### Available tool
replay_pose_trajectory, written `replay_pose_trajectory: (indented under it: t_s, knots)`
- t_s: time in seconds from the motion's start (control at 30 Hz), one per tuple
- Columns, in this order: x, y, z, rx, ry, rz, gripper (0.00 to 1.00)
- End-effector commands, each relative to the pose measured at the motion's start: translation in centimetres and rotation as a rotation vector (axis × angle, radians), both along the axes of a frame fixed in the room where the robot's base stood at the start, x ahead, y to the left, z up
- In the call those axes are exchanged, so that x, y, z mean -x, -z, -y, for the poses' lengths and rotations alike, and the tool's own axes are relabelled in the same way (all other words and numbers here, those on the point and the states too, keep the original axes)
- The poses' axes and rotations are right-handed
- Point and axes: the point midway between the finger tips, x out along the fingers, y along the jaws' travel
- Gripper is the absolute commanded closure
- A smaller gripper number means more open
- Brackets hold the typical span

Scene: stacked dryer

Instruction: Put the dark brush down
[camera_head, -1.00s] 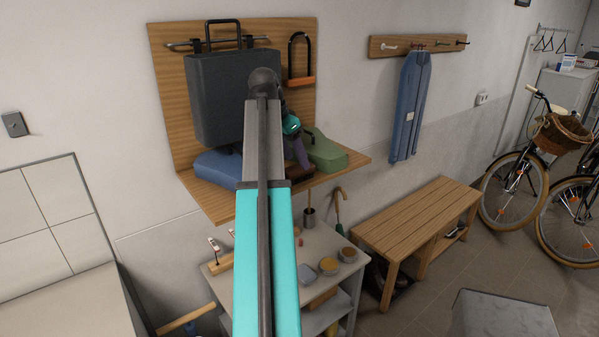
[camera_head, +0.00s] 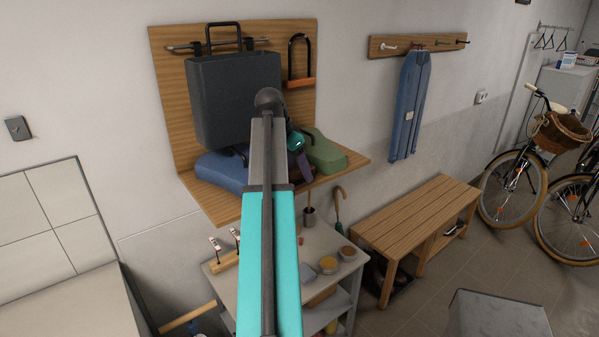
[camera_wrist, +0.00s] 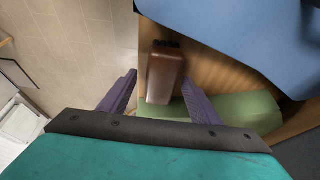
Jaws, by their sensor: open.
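The dark brush (camera_wrist: 163,76), a reddish-brown block with a dark end, lies on the wooden shelf (camera_wrist: 208,75) in the wrist view. My gripper (camera_wrist: 159,84) is open, its two purple fingers apart. The brush shows between the fingers, nearer the right one; I cannot tell how far it lies beyond the tips. In the head view my gripper (camera_head: 303,168) is low over the shelf (camera_head: 222,206), and my arm hides most of the brush's place.
A blue bag (camera_head: 221,171) and a green bag (camera_head: 326,151) lie on the shelf. A dark case (camera_head: 230,98) hangs on the backboard behind. A lower table (camera_head: 272,265) holds small tins.

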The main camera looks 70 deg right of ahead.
Motion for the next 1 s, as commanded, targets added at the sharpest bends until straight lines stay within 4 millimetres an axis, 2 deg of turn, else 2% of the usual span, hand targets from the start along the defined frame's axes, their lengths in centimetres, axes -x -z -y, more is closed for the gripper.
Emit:
replay_pose_trajectory:
  t_s: [0.23,1.0]
  knots:
    - [0.23,0.86,0.28,0.000,0.001,0.000,0.43]
    - [0.19,0.94,0.28,0.001,0.000,0.000,0.43]
